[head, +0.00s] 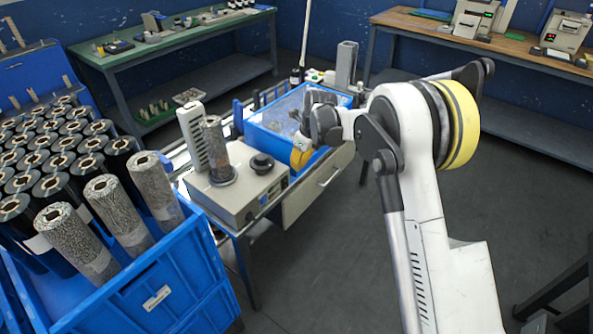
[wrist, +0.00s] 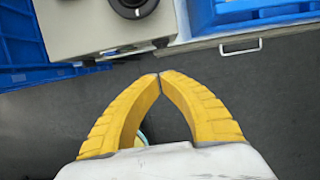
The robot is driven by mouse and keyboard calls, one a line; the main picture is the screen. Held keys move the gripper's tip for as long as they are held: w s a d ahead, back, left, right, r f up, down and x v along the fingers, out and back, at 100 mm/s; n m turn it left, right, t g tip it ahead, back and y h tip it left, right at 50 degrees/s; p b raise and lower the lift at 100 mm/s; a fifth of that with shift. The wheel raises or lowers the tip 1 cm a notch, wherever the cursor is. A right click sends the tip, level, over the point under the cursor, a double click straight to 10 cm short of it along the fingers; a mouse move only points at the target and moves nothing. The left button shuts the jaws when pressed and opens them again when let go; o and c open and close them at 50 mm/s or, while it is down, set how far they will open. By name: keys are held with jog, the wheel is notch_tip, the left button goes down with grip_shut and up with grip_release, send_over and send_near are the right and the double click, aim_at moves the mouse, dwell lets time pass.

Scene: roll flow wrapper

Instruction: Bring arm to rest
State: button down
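My gripper (wrist: 159,76) has yellow ribbed fingers. In the wrist view their tips meet, with nothing between them, above the dark floor. In the head view my white arm (head: 425,235) reaches in from the right, and a yellow finger (head: 300,158) shows beside the front of the bench. The rest of the gripper is hidden behind the wrist there.
A grey machine (head: 240,195) with a patterned roll (head: 216,150) stands on the bench beside a blue tray (head: 262,138). A blue crate (head: 165,285) holding several rolls is at the left. Green (head: 185,40) and wooden (head: 470,40) tables stand behind. The floor (head: 340,260) is clear.

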jog(key=shift+r, duration=0.45)
jog(key=s+d+r+n+t, duration=0.1)
jog(key=s+d+r+n, duration=0.25)
jog(key=s+r, duration=0.2)
jog(key=s+d+r+n+t+h, duration=0.1)
jog(key=s+d+r+n, duration=0.3)
jog(key=r, duration=0.3)
jog(key=s+d+r+n+t, duration=0.1)
jog(key=s+d+r+n, duration=0.25)
jog(key=s+r, duration=0.25)
jog(key=s+d+n+t, duration=0.1)
jog(key=s+d+n, duration=0.2)
jog(key=s+n, duration=0.4)
jog(key=s+d+n+t+h, duration=0.1)
jog(key=s+d+n, duration=0.2)
jog(key=s+n, duration=0.4)
jog(key=s+f, duration=0.1)
jog(key=s, duration=0.7)
jog(key=shift+s+d+n, duration=0.25)
jog(key=shift+d+n, duration=0.05)
jog(key=shift+d, duration=0.05)
